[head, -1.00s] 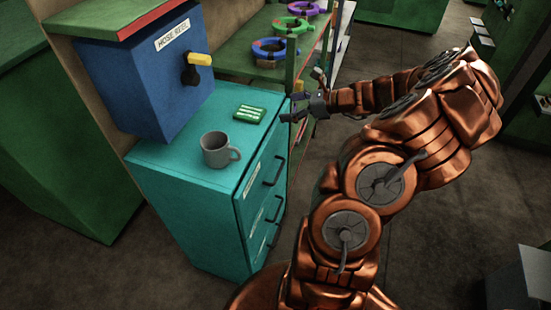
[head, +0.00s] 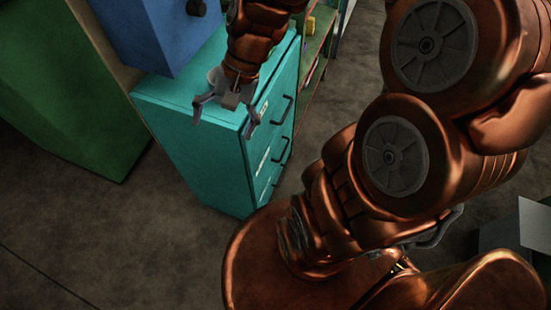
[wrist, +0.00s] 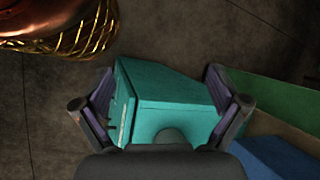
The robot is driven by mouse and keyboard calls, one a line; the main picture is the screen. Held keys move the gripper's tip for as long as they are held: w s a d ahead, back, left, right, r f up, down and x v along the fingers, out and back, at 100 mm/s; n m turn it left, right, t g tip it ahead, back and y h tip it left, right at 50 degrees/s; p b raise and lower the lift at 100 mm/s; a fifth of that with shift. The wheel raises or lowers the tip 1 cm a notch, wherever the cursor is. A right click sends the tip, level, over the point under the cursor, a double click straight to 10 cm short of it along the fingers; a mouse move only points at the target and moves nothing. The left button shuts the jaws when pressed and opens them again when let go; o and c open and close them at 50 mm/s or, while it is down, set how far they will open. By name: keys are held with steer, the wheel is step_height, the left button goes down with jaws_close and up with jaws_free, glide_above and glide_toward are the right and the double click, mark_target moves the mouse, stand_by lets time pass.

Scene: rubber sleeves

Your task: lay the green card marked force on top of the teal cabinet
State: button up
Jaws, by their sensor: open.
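The teal cabinet (head: 195,150) stands left of centre in the head view, its drawers facing right. My gripper (head: 224,120) is open and empty, fingers pointing down near the front edge of the cabinet top. In the wrist view the cabinet (wrist: 165,90) shows between the two spread fingers. The green card marked force is not visible now; in the earlier head frame a green card with pale lines lies on the cabinet top, a spot my arm now covers.
A blue box (head: 155,35) stands at the back of the cabinet top. A large green cabinet (head: 60,100) is at the left. Shelving (head: 318,40) stands beyond the teal cabinet. The grey mug is mostly or wholly hidden behind my gripper. Floor in front is clear.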

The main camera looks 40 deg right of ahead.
steer(key=s+d+n+g+h, duration=0.1)
steer(key=s+d+n+h, duration=0.2)
steer(key=s, duration=1)
steer(key=n+h, duration=0.2)
steer(key=n, duration=0.2)
steer(key=shift+n+h, duration=0.4)
